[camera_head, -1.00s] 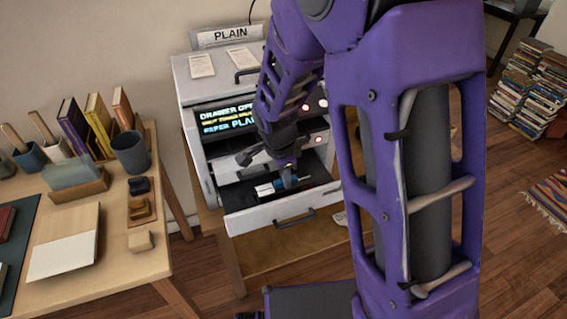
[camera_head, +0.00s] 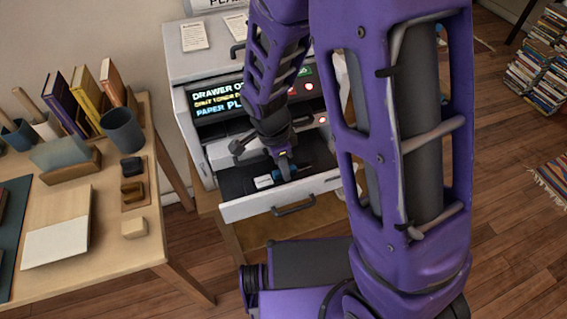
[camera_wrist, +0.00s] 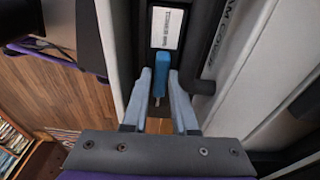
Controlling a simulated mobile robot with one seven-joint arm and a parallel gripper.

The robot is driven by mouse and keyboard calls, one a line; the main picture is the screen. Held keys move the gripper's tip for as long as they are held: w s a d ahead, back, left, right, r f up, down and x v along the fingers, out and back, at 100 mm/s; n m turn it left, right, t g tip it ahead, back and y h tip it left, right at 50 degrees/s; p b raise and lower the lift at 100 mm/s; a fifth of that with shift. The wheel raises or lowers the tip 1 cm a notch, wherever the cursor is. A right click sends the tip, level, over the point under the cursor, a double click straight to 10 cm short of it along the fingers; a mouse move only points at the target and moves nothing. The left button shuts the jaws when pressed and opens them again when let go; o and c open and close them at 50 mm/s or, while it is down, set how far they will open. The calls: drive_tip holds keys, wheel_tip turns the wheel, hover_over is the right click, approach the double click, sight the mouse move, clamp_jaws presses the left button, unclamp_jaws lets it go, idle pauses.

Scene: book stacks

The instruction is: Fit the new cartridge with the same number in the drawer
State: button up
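The printer (camera_head: 185,65) has its drawer (camera_head: 255,209) pulled open. In the drawer lies a dark cartridge with a white label (camera_head: 264,181) and a blue tab (camera_head: 304,170). In the wrist view the label (camera_wrist: 167,28) carries small print I cannot read, and the blue tab (camera_wrist: 161,72) stands between my fingers. My gripper (camera_head: 286,172) reaches down into the drawer from above. Its pale fingers (camera_wrist: 160,80) are apart, with a narrow gap showing beside the tab. No second cartridge can be made out.
The printer's screen (camera_head: 216,98) shows "DRAWER OP…" and "PAPER PL…", partly behind my arm. A wooden desk (camera_head: 135,255) on the left holds books (camera_head: 83,100), a dark cup (camera_head: 122,130) and small blocks. Book stacks (camera_head: 540,65) stand at the far right. The drawer walls are close around my gripper.

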sight(276, 171)
drive_tip(key=shift+w+r, duration=0.1)
drive_tip(key=shift+r, duration=0.05)
drive_tip(key=shift+w+a+r, duration=0.1)
drive_tip(key=shift+a+r, duration=0.05)
drive_tip(key=shift+r, duration=0.35)
wheel_tip(276, 171, up, 11)
drive_tip(key=a+p, duration=0.1)
drive_tip(key=p, duration=0.1)
drive_tip(key=shift+s+a, duration=0.25)
drive_tip(key=shift+a, duration=0.05)
